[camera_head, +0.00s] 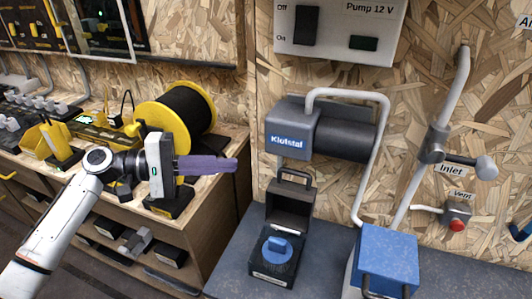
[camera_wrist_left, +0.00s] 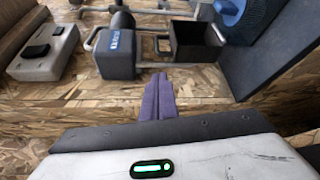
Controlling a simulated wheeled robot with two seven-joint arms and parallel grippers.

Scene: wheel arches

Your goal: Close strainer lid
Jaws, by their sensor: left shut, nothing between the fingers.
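The strainer (camera_head: 259,269) is a small black box on the grey bench, with a blue round part inside it. Its black lid (camera_head: 290,206) with a loop handle stands raised at the back, open. In the left wrist view the dark open lid (camera_wrist_left: 197,41) shows at the upper right, beside part of the blue piece (camera_wrist_left: 230,10). My left gripper (camera_head: 232,164) has purple fingers, shut and empty, to the left of and above the lid, apart from it. Its fingertips (camera_wrist_left: 159,78) also show in the left wrist view. My right gripper is not in view.
The Klotstal pump (camera_head: 345,134) hangs above the strainer. A pipe runs down on its right to a blue box (camera_head: 384,258). A yellow cable reel (camera_head: 160,117) stands behind my left arm. A switch panel (camera_head: 340,28) is on the chipboard wall.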

